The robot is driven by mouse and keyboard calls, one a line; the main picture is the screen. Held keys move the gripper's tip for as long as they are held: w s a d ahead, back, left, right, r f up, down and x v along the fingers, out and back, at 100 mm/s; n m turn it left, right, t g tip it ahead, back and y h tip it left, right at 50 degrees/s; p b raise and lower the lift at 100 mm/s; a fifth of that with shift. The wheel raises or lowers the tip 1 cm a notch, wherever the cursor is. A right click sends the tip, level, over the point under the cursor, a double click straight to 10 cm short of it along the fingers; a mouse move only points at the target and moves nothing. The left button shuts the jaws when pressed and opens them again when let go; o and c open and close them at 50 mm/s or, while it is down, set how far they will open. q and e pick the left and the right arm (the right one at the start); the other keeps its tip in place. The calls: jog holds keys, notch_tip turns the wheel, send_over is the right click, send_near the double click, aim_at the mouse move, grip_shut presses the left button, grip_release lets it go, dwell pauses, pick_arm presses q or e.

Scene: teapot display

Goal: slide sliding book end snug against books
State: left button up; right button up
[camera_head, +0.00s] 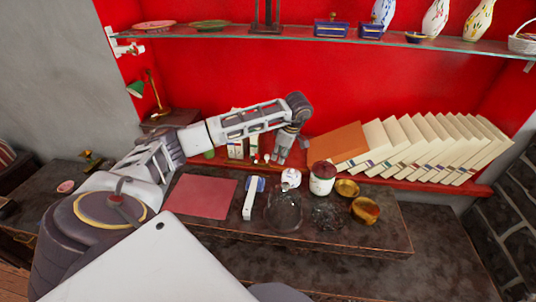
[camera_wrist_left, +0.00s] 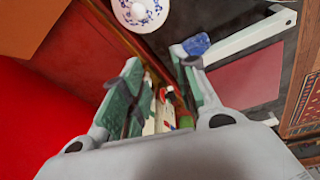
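A row of several cream books (camera_head: 425,148) leans to the left on the red shelf at the right. A flat orange-brown panel (camera_head: 338,143) slants at the row's left end; I cannot tell whether it is a book or the book end. Its orange surface (camera_wrist_left: 28,22) also seems to show at the top left of the left wrist view. My left gripper (camera_head: 280,156) points down over the shelf, left of the panel and apart from it. In the left wrist view the gripper (camera_wrist_left: 157,60) has its fingers apart, with small objects visible below the gap. My right gripper is out of view.
Small white boxes (camera_head: 236,148) stand left of my gripper. In front, a dark table holds a white blue-patterned pot (camera_head: 291,177), a lidded jar (camera_head: 322,178), a glass vessel (camera_head: 284,210), bowls and a red mat (camera_head: 201,196). A glass shelf (camera_head: 330,38) runs above.

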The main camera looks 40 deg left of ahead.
pick_arm(q)
jog(key=w+a+r+n, duration=0.1)
jog(key=a+r+n, duration=0.1)
jog(key=n, duration=1.3)
jog(key=w+a+r+n+y, duration=0.1)
jog(key=r+n, duration=0.2)
jog(key=n, duration=1.2)
jog(key=shift+a+n+t, duration=0.3)
jog(key=shift+a+t, duration=0.1)
jog(key=shift+f, duration=0.1)
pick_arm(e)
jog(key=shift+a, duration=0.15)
